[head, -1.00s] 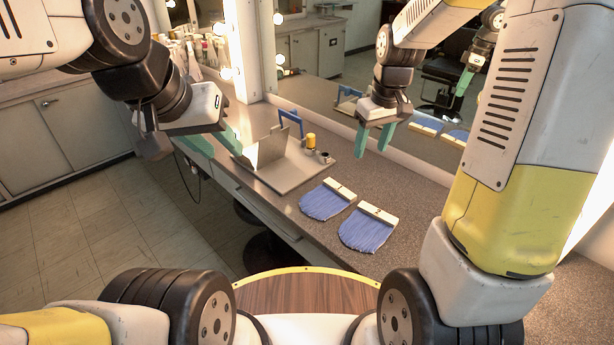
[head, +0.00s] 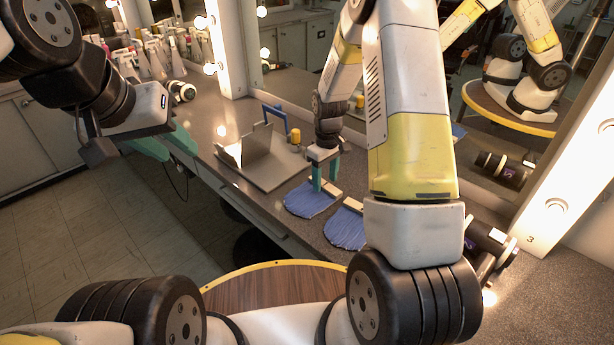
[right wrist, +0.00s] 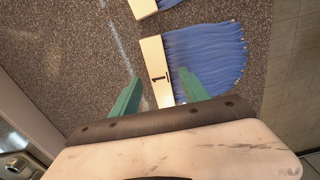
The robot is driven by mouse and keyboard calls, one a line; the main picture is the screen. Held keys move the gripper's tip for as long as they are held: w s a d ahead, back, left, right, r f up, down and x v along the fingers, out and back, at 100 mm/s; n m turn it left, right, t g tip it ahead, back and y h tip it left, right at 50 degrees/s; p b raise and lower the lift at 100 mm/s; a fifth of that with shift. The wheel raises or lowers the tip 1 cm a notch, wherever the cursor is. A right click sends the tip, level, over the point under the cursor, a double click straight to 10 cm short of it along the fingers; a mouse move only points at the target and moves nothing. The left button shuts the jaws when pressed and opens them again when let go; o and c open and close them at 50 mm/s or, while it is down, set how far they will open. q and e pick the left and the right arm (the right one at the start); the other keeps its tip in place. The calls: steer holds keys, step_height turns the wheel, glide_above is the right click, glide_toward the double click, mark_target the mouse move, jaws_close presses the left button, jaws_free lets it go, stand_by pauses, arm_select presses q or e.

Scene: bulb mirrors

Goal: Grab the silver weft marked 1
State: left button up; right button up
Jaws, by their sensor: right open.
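A weft with a cream header strip marked 1 (right wrist: 156,62) and blue hair (right wrist: 210,55) lies on the counter in the right wrist view; it looks blue, not silver. In the head view it is the left weft (head: 306,202). My right gripper (right wrist: 160,80) is open above it, one finger on each side of the header, the right one over the hair. In the head view the right gripper (head: 325,184) partly hides this header. A second blue weft (head: 345,230) lies to its right, its header partly behind my arm. My left gripper (head: 168,143) is open and empty, left of the counter.
A grey tray (head: 275,177) with an upright plate, a blue frame (head: 274,119) and a yellow-topped item (head: 295,138) stands left of the wefts. Mirrors back the counter (head: 215,125). Bottles crowd its far end. Dark cylinders (head: 488,248) lie at right.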

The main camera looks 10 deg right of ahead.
steer(key=shift+f, duration=0.45)
steer(key=shift+c, duration=0.2)
jaws_close()
steer(key=shift+r, duration=0.15)
